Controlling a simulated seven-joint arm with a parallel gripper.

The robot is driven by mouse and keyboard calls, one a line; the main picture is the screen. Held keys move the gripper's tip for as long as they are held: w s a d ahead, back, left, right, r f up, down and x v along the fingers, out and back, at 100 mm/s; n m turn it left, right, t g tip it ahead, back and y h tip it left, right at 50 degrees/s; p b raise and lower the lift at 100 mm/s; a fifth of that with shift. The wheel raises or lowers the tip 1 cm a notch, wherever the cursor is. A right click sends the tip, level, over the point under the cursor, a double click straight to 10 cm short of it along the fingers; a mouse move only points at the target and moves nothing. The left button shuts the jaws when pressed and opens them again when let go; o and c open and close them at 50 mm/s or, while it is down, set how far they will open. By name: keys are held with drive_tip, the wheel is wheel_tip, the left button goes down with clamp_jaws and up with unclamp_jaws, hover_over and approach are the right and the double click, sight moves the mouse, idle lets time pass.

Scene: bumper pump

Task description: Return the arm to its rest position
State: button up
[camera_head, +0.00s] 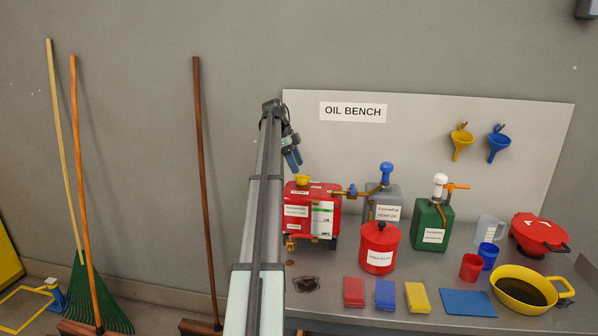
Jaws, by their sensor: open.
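My arm reaches up through the middle of the head camera view, in front of the left end of the bench. My gripper (292,158) is at the far end of the arm, pointing down, with blue fingers. It is open, and I see nothing between its fingers. It hangs just above and left of the yellow cap (302,181) on the red machine (312,214). I cannot tell how far apart they are in depth. The arm hides part of the bench's left side.
The bench (400,318) holds a red can (379,249), a green can (432,226), a grey can (384,202), coloured cloths, cups and a yellow pan (531,289). A dark stain (306,284) lies near the front. Brooms and a green rake (100,295) lean on the wall at left.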

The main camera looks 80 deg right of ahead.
drive_tip(key=v, duration=0.2)
drive_tip(key=shift+w+r, duration=0.15)
drive_tip(key=shift+r, duration=0.15)
